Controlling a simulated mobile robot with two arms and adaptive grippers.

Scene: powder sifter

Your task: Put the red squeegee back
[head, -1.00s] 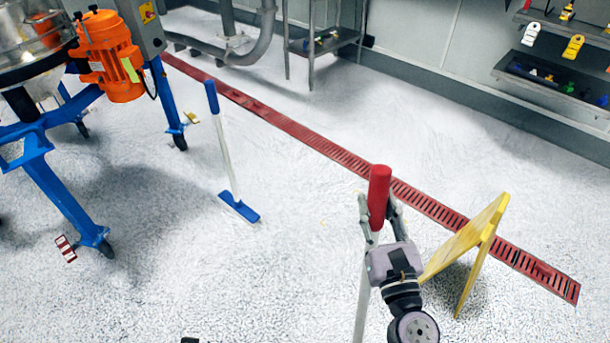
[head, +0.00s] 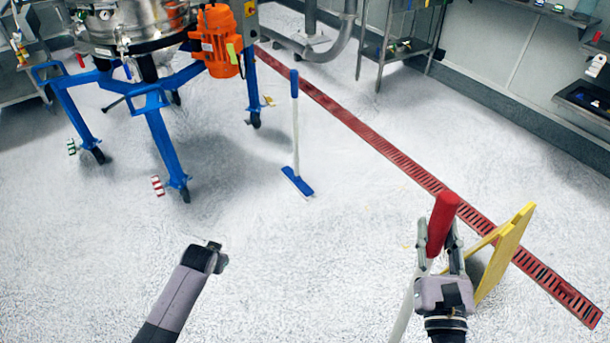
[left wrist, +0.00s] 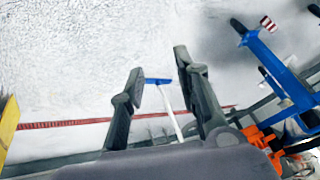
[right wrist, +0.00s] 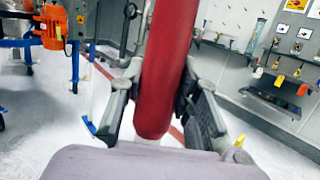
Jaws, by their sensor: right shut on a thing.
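The red squeegee's red handle (head: 441,220) stands up between the fingers of my right gripper (head: 438,236). Its pale pole (head: 403,315) runs down below the gripper and out of the head view, so its lower end is hidden. In the right wrist view the thick red handle (right wrist: 167,70) sits between the closed fingers (right wrist: 165,105). My left arm shows low in the head view. In the left wrist view my left gripper (left wrist: 158,65) is open, with nothing between its fingers; the blue squeegee seen through the gap is far off.
A blue squeegee (head: 295,130) stands upright on the floor. A yellow floor sign (head: 505,250) stands just right of my right gripper. The blue-framed sifter (head: 158,100) is at the upper left. A red drain grate (head: 385,148) crosses the floor. Wall shelves (right wrist: 275,100) are at the right.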

